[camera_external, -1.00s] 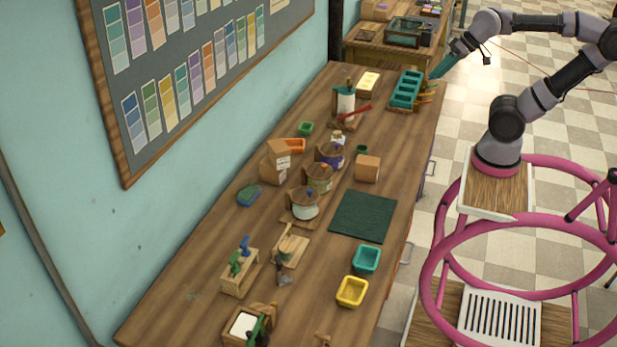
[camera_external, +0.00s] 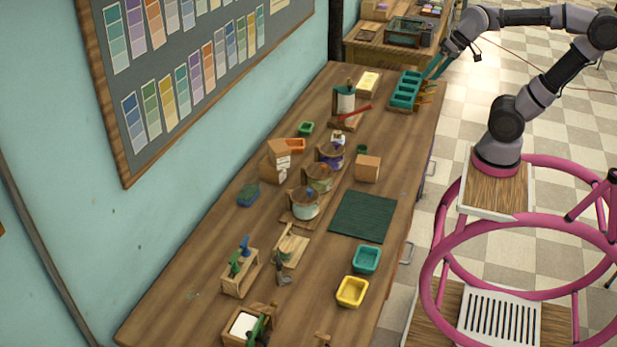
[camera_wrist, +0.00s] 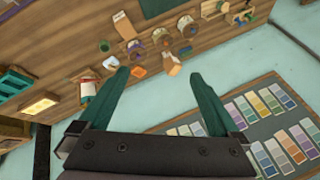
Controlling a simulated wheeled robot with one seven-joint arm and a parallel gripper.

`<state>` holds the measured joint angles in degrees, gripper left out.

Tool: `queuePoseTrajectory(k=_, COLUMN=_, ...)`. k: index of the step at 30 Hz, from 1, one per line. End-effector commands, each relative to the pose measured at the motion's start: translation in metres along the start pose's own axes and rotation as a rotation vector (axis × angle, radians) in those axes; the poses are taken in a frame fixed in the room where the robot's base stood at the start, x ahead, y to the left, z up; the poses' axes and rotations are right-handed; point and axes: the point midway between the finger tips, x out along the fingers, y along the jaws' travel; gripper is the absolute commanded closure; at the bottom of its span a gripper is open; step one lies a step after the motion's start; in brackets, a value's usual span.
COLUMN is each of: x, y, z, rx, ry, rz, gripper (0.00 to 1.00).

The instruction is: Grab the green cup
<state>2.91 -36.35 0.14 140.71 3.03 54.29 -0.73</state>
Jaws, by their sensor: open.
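A small dark green cup (camera_external: 362,149) stands on the long wooden table, just behind a cardboard-brown box (camera_external: 367,169). In the wrist view, the cup (camera_wrist: 104,45) looks tiny, above and left of the left finger. My gripper (camera_external: 434,71) is above the far right edge of the table, by the teal tray, well apart from both green things. Its teal fingers (camera_wrist: 157,74) are spread, with nothing between them.
A teal compartment tray (camera_external: 405,90) lies near my gripper. A paper-roll stand with a red handle (camera_external: 347,104), an orange dish (camera_external: 294,145) and several pots (camera_external: 318,178) crowd the table's middle. A dark green mat (camera_external: 363,217) lies bare nearer the camera.

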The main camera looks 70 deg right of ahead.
Motion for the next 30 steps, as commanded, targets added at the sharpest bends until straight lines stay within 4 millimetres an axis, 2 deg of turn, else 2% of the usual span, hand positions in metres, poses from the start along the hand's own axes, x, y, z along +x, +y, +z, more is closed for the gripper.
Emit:
queuePoseTrajectory(k=8, x=0.071, y=0.011, z=-0.051, rx=0.312, ry=-0.231, rz=0.017, gripper=0.02)
queuePoseTrajectory(k=14, x=0.129, y=0.033, z=-0.086, rx=0.554, ry=-0.375, rz=-0.004, gripper=0.02)
queuePoseTrajectory(k=23, x=0.224, y=0.094, z=-0.129, rx=0.944, ry=-0.553, rz=-0.081, gripper=0.02)
queuePoseTrajectory(k=30, x=0.304, y=0.164, z=-0.144, rx=1.270, ry=-0.658, rz=-0.181, gripper=0.02)
